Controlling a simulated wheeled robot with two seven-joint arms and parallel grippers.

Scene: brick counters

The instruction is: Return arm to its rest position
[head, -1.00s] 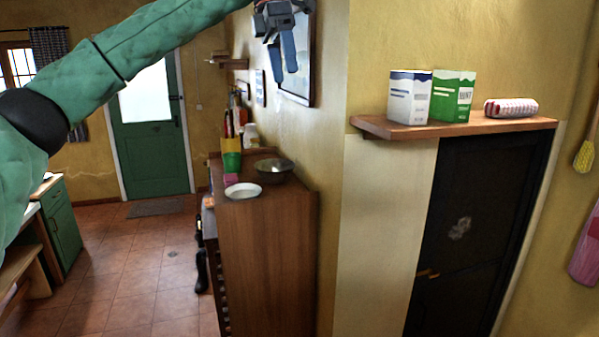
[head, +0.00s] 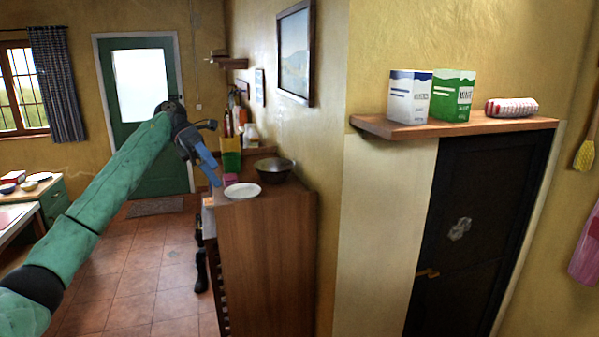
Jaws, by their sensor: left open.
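My left arm comes in from the lower left, with its green sleeve reaching up to the middle left of the head view. My left gripper (head: 212,172) has blue fingers pointing down and to the right. It is open with nothing seen in it. In the picture it overlaps the left edge of the wooden cabinet's top, near the white plate; I cannot tell how far apart they are. My right arm and right gripper are not in view.
A wooden cabinet (head: 265,262) bears a white plate (head: 242,190), a dark bowl (head: 273,168) and a green-yellow container (head: 231,158). A wall shelf (head: 395,129) with cartons stands right. Tiled floor (head: 150,290) lies open left of the cabinet.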

